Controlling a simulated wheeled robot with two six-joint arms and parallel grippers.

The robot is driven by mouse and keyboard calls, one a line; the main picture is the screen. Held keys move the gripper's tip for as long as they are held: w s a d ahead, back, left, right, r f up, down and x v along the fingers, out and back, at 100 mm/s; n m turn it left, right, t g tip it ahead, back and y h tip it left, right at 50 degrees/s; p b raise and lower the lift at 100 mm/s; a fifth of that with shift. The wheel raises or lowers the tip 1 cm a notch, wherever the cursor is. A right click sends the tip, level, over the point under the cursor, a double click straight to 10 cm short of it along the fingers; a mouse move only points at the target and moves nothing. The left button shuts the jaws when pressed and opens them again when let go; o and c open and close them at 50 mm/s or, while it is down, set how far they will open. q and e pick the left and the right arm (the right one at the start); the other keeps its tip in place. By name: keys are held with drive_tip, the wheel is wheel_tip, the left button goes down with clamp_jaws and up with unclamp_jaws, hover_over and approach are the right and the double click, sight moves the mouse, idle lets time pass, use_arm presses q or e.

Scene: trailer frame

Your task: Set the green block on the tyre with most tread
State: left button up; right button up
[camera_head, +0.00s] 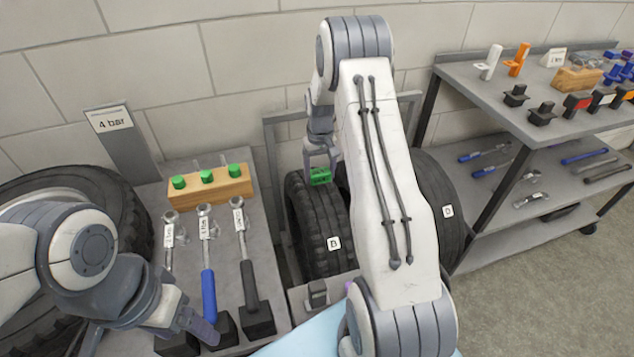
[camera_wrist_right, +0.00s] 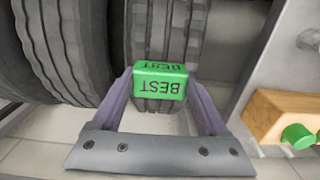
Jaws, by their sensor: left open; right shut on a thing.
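My right gripper (camera_head: 319,160) is shut on the green block (camera_head: 320,177), marked "BEST" in the right wrist view (camera_wrist_right: 160,85). The block is at the upper part of tyre B (camera_head: 318,235); I cannot tell whether they touch. Tyre B has blocky tread, and the tyre behind the block in the right wrist view (camera_wrist_right: 165,30) has grooved tread. Tyre D (camera_head: 447,205) stands to the right, partly hidden by my right arm. Any tyre between B and D is mostly hidden. My left gripper (camera_head: 190,328) is open and empty near the tools at lower left.
A wooden holder with green pegs (camera_head: 225,188) and several torque wrenches (camera_head: 208,280) lie on the grey bench. A large tyre (camera_head: 120,200) and a "4 bar" sign (camera_head: 112,120) are at left. A tool cart (camera_head: 540,125) stands right. Floor at lower right is clear.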

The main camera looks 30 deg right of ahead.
sight(317, 191)
drive_tip(key=shift+w+a+f, duration=0.3)
drive_tip(key=shift+w+f, duration=0.05)
drive_tip(key=shift+f, duration=1.9)
drive_tip(key=shift+f, duration=0.1)
drive_tip(key=o, duration=1.3)
